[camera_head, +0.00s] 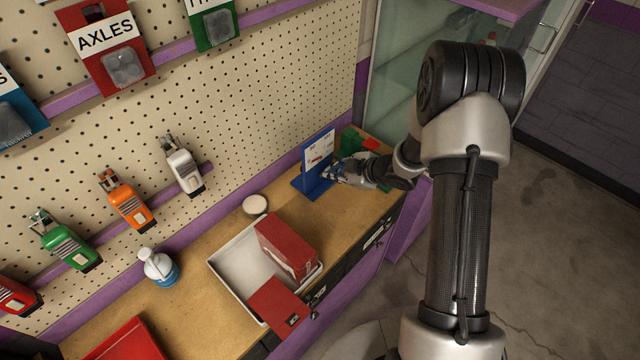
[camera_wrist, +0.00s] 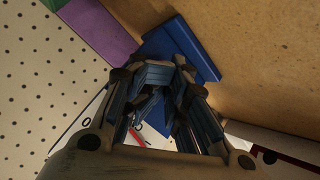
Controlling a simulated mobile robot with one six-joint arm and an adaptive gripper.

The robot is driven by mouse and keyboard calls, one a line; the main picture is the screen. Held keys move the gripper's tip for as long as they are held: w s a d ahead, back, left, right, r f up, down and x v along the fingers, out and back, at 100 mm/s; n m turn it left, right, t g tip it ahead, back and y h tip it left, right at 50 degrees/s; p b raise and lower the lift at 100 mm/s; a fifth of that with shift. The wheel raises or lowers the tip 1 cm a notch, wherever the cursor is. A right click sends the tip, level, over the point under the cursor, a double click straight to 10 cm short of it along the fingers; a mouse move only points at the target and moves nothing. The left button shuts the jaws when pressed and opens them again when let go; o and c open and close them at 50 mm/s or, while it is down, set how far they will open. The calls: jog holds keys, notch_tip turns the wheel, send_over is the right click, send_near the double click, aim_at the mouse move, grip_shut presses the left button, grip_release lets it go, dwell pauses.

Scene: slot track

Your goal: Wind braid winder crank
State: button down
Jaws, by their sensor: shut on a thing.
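The braid winder (camera_head: 318,158) is a blue stand with a white printed face, upright on the wooden counter near its far right end. My gripper (camera_head: 334,175) is at the right side of the winder, close against its face. In the wrist view my gripper (camera_wrist: 160,72) has its fingers closed together in front of the winder, whose blue base (camera_wrist: 205,48) shows beyond them. The crank itself is hidden between and behind the fingers, so I cannot make out its angle.
A white tray (camera_head: 226,266) holding a red box (camera_head: 287,246) stands on the counter left of the winder. A round white lid (camera_head: 255,205) and a blue-white bottle (camera_head: 159,267) are near the pegboard (camera_head: 270,90). A green item (camera_head: 353,141) sits behind my gripper.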

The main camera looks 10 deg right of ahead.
jog(key=shift+w+d+r+p, duration=0.1)
jog(key=shift+r+p, duration=0.05)
jog(key=shift+r, duration=0.25)
jog(key=shift+w+d+r+p, duration=0.1)
jog(key=shift+r+p, duration=0.05)
jog(key=shift+r, duration=0.25)
jog(key=shift+a, duration=0.1)
jog(key=shift+a+r, duration=0.1)
jog(key=shift+s+a+r, duration=0.25)
jog(key=shift+a+r, duration=0.05)
jog(key=shift+s+a, duration=0.1)
jog(key=shift+a, duration=0.1)
jog(key=shift+s+a, duration=0.2)
jog(key=shift+a, duration=0.05)
jog(key=shift+s+a, duration=0.1)
jog(key=shift+s+a+f, duration=0.1)
jog(key=shift+s, duration=0.05)
